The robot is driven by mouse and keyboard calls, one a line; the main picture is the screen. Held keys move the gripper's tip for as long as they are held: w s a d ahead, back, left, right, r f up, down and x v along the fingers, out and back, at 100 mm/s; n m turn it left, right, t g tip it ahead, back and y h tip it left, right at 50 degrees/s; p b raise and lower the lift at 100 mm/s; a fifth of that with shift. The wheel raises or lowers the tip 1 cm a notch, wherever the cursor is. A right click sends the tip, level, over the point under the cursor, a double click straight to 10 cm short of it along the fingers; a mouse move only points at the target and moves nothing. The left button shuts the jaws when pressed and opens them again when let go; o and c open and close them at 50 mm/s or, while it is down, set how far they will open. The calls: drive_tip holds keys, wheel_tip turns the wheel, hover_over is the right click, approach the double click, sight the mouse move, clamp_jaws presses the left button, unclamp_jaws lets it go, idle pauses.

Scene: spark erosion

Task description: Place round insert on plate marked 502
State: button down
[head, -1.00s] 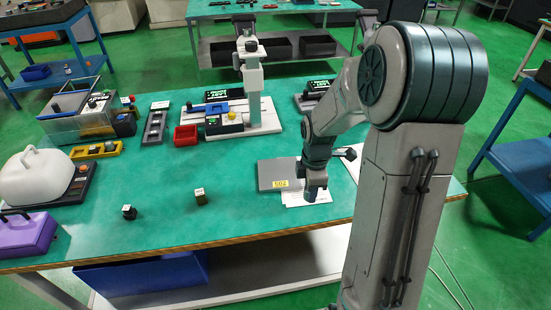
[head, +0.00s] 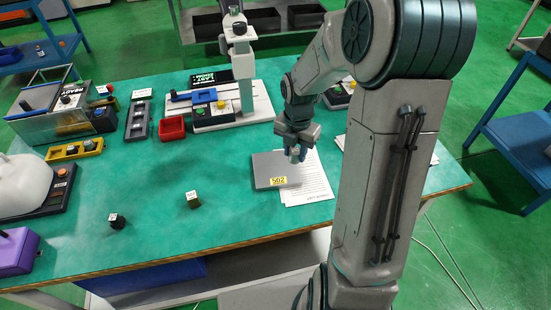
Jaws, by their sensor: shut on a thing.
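The plate marked 502 (head: 265,166) is a flat grey slab with a yellow label, lying on the green table partly over white paper sheets. My gripper (head: 295,155) is above the right edge of the plate, pointing down. It is shut on a small grey piece, apparently the round insert, which is mostly hidden by the fingers. The height of the piece above the plate is hard to tell.
A red tray (head: 172,128) and a measuring stand (head: 242,85) are behind. The front-middle tabletop is clear.

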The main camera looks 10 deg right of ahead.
hover_over(276, 167)
wheel_tip(276, 167, down, 4)
drive_tip(key=shift+r, duration=0.15)
drive_tip(key=shift+f+p, duration=0.35)
drive_tip(key=shift+f, duration=1.7)
drive_tip(key=c, duration=1)
unclamp_jaws()
drive_tip(key=shift+f, duration=0.1)
